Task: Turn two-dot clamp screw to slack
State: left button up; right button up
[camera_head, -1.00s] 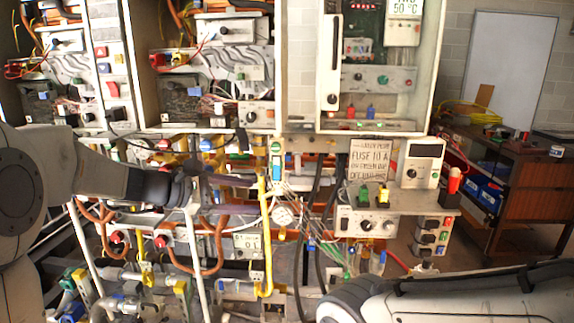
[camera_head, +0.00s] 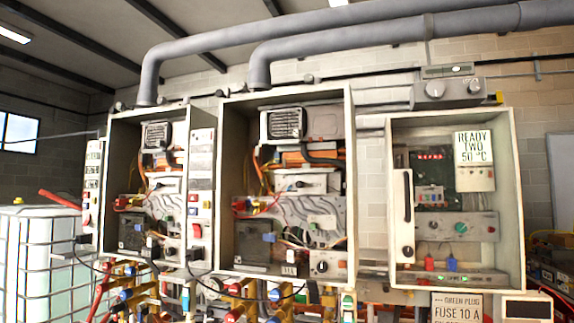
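I cannot pick out a clamp screw marked with two dots; the small parts in this view are too small to tell. Three open heater cabinets stand in a row: a left one (camera_head: 116,160), a middle one (camera_head: 228,140) and a right one (camera_head: 517,190). The right cabinet holds a sign (camera_head: 474,147) reading "READY TWO 50 °C", a green circuit board (camera_head: 432,165) and a grey panel with a green knob (camera_head: 461,228). Neither of my grippers is in view.
Large grey flue pipes (camera_head: 330,35) run overhead. A caged white tank (camera_head: 35,255) stands at the left. Pipes and valves with coloured handles (camera_head: 240,303) crowd the area below the cabinets. A "GREEN PLUG FUSE 10 A" sign (camera_head: 457,308) shows at the bottom.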

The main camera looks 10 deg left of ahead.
aim_at(242, 87)
jog(key=z, duration=1.55)
jog(key=k, duration=0.6)
jog(key=u, duration=1.9)
